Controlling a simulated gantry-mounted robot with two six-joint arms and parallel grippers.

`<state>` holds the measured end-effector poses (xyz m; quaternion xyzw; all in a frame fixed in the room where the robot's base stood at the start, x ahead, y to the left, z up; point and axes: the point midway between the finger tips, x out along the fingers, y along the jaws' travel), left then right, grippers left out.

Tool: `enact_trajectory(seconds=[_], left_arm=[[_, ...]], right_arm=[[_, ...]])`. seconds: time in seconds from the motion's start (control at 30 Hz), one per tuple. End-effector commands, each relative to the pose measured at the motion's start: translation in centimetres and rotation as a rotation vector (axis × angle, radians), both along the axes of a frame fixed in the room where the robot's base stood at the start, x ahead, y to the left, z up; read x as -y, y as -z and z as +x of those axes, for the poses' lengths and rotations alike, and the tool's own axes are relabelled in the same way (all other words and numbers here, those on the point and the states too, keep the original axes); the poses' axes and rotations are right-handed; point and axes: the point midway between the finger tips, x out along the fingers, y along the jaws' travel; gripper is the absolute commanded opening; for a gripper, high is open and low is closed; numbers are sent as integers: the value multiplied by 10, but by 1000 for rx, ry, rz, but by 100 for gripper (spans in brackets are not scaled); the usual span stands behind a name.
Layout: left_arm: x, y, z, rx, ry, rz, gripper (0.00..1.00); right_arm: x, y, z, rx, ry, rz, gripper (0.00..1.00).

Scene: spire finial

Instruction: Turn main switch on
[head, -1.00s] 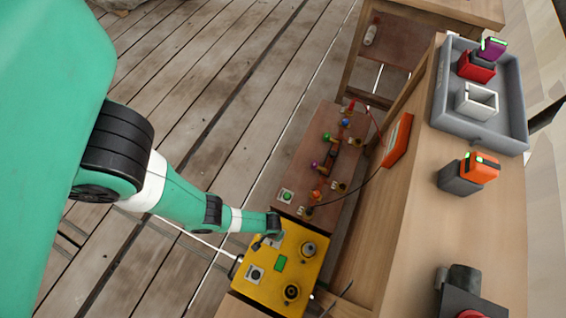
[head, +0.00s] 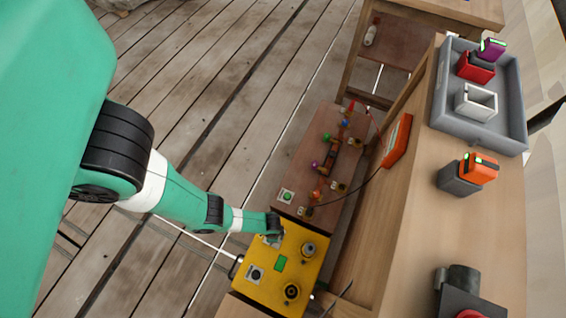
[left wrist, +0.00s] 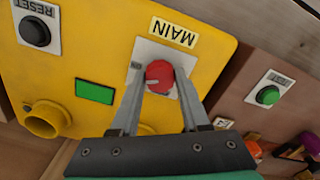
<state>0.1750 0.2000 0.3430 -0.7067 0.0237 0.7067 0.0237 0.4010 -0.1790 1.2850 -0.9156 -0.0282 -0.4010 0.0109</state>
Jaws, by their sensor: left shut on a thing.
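The main switch is a round red knob (left wrist: 160,75) on a white plate, under a yellow label reading MAIN (left wrist: 173,33). It sits on a yellow control box (head: 262,293), which also shows in the left wrist view (left wrist: 100,50). My left gripper (left wrist: 160,88) is shut on the red knob, with one finger on each side. A pale mark shows on the knob's face. In the head view the left gripper (head: 272,241) is at the box's upper left corner and hides the knob. My right gripper is not in view.
The box carries a black RESET button (left wrist: 35,31), a green display (left wrist: 95,91) and round yellow fittings (head: 308,249). A brown board beside it has a green button (left wrist: 268,96) and several coloured parts. A grey tray (head: 518,125) stands on the wooden bench at right.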

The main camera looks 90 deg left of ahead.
Motion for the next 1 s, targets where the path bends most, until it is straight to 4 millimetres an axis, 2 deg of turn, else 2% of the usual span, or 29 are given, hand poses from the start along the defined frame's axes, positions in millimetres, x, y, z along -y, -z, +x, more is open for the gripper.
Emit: enact_trajectory(seconds=[0.2, 0.5, 1.0], left_arm=[[0, 1, -1, 0, 189, 1, 0], [0, 1, -1, -1, 372, 1, 0], [0, 2, -1, -1, 450, 0, 0]], right_arm=[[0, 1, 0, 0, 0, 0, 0], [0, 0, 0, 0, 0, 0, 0], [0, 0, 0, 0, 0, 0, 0]])
